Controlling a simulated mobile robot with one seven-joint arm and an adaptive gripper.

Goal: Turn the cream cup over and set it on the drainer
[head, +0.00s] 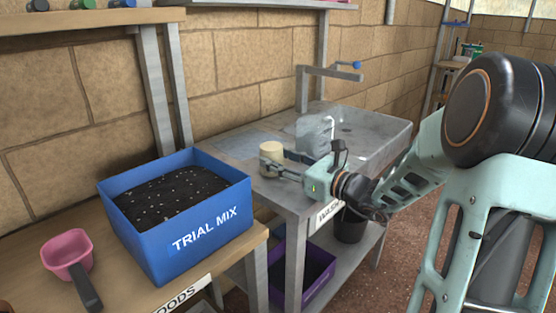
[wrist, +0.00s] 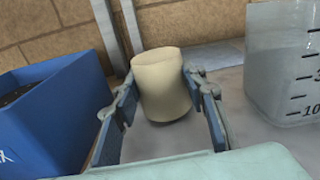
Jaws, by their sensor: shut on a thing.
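The cream cup (head: 271,152) is at the left part of the grey wash bench, and it also fills the middle of the wrist view (wrist: 163,84). My gripper (head: 270,164) is shut on it, with one finger on each side of its wall in the wrist view (wrist: 161,90). The cup looks nearly upright, slightly tilted in the wrist view. I cannot tell which end is its mouth, or whether its base touches the bench. A flat blue-grey panel, apparently the drainer (head: 236,146), lies behind the cup; part of it shows in the wrist view (wrist: 216,53).
A clear measuring jug (head: 313,134) stands just right of the cup, with the sink (head: 372,133) and tap (head: 330,73) beyond. The blue TRIAL MIX box (head: 205,232) is at the left, near a pink scoop (head: 67,250). A brick wall backs the bench.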

